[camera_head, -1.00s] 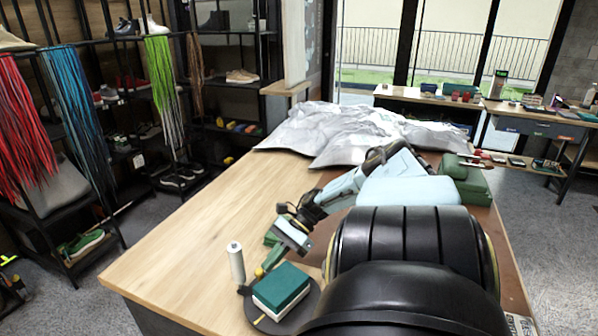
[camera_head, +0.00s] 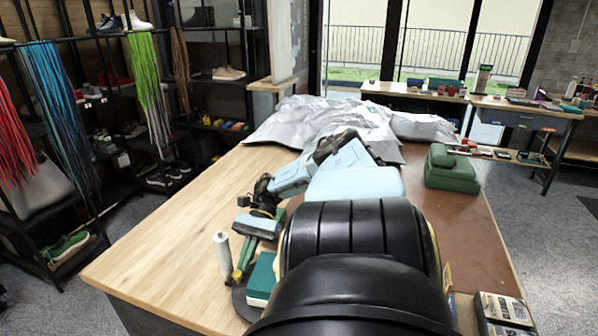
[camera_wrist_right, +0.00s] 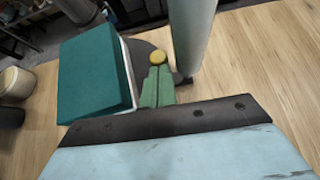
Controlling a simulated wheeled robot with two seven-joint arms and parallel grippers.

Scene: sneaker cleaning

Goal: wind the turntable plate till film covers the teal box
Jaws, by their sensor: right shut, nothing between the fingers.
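The teal box (camera_head: 262,277), with a white lower part, sits on the dark round turntable plate (camera_head: 241,303); my arm hides much of both in the head view. The box (camera_wrist_right: 92,72) shows whole-topped at the left of the right wrist view. The white film roll (camera_head: 222,254) stands upright beside the plate. I see no film on the box's visible faces. My right gripper (camera_head: 240,268) points down between roll and box. Its green fingers (camera_wrist_right: 157,88) are shut and empty, their tips at a yellow knob (camera_wrist_right: 158,57); contact is unclear. My left gripper is out of view.
A green case (camera_head: 452,168) stands at the table's back right, and crumpled silver sheeting (camera_head: 325,122) lies at the back. Small boxes (camera_head: 503,309) lie at the front right. The wooden tabletop (camera_head: 165,235) left of the roll is clear.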

